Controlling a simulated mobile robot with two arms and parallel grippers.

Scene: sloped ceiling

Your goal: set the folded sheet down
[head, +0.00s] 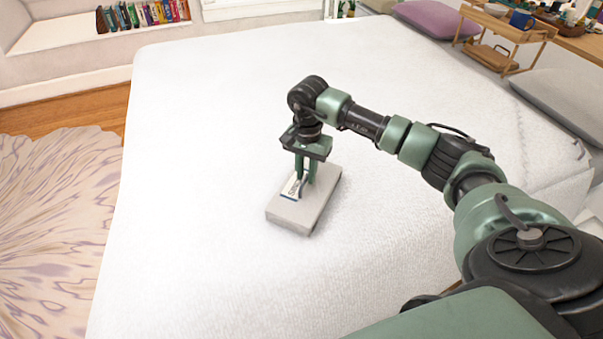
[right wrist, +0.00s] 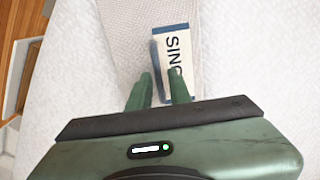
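The folded sheet (head: 315,208) is a flat grey block with a white and blue label. It lies level at the bed's surface, and I see no clear gap beneath it. It also shows in the right wrist view (right wrist: 120,40), with its label (right wrist: 178,50) beside the fingers. My right gripper (head: 305,180) points straight down over the sheet. Its two green fingers (right wrist: 160,85) stand a little apart on either side of a dark blue strip on the sheet and appear closed on it. The fingertips' contact is partly hidden. My left gripper is not in view.
The white bed (head: 200,130) is wide and bare around the sheet. A patterned rug (head: 50,210) lies on the wooden floor at left. Books (head: 145,14) stand at the back. A small wooden stand (head: 505,35) and a grey cushion (head: 560,95) are at right.

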